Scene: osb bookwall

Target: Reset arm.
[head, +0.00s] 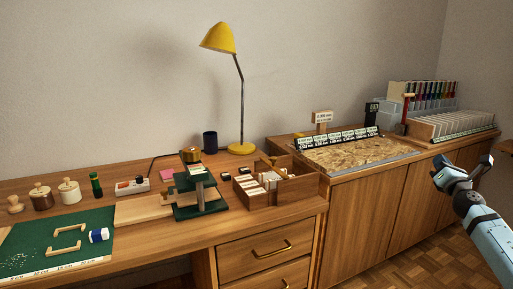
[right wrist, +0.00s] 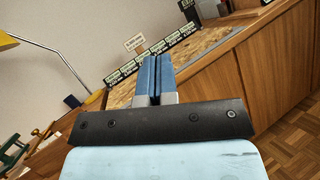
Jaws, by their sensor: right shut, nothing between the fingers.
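My right gripper (head: 464,172) is at the right of the head view, in the air in front of the low wooden cabinet (head: 362,200). Its arm comes up from the lower right corner. In the right wrist view the two blue fingers (right wrist: 155,78) lie side by side, closed together, with nothing between them. The cabinet and its top lie behind the fingers in that view. My left gripper does not show in either view.
A desk holds a yellow lamp (head: 220,38), a green mat (head: 30,236), a green press-like stand (head: 200,192) and a wooden divided box (head: 290,190). The cabinet top carries an OSB panel (head: 345,153), a row of labels (head: 338,137) and a slotted rack (head: 450,125). Open floor lies in front.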

